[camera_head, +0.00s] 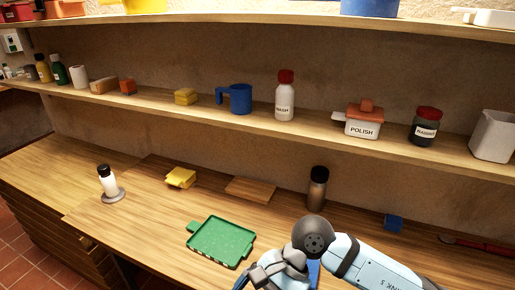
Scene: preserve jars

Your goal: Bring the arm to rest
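My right arm (372,264) comes in from the lower right over the worktop. Its grey wrist part (282,270) is at the bottom edge, just right of the green tray (219,243). The fingertips are hidden or cut off by the frame, so I cannot see whether this gripper is open or holds anything. Small blue parts show beside the wrist, and I cannot tell what they belong to. My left arm and gripper are not in view.
The shelf above holds a red-lidded bottle (285,98), a POLISH pot (362,124) and a dark jar (426,127).

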